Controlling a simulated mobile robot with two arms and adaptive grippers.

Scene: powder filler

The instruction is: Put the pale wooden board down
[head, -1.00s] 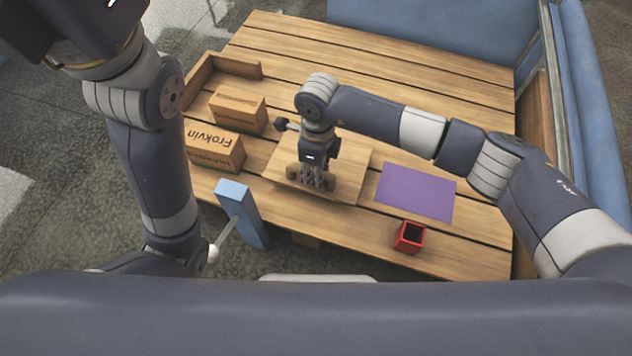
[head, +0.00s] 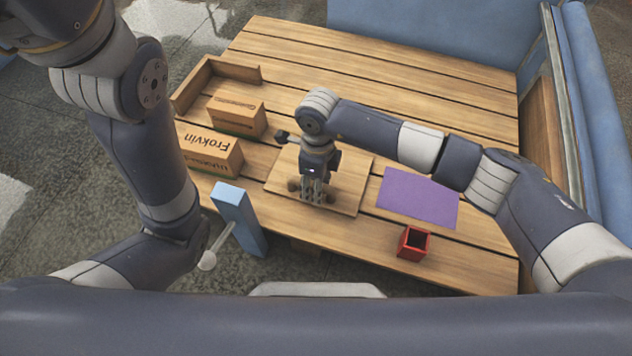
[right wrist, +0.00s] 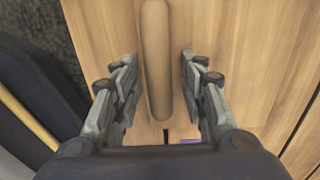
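The pale wooden board (head: 348,190) appears to lie flat on the slatted table, left of the purple mat. Its rounded wooden handle (right wrist: 155,60) runs up the middle of the right wrist view. My right gripper (head: 314,196) points down over the board. Its two fingers (right wrist: 160,88) stand apart on either side of the handle, with a visible gap on each side. The gripper is open around the handle and does not grip it.
On the slatted table (head: 400,95), two cardboard boxes (head: 210,152) (head: 237,118) stand left of the board near a wooden corner rail (head: 190,90). The purple mat (head: 418,198) and a red open box (head: 413,243) are at right. A blue post (head: 238,218) stands at the front edge. The table's back is clear.

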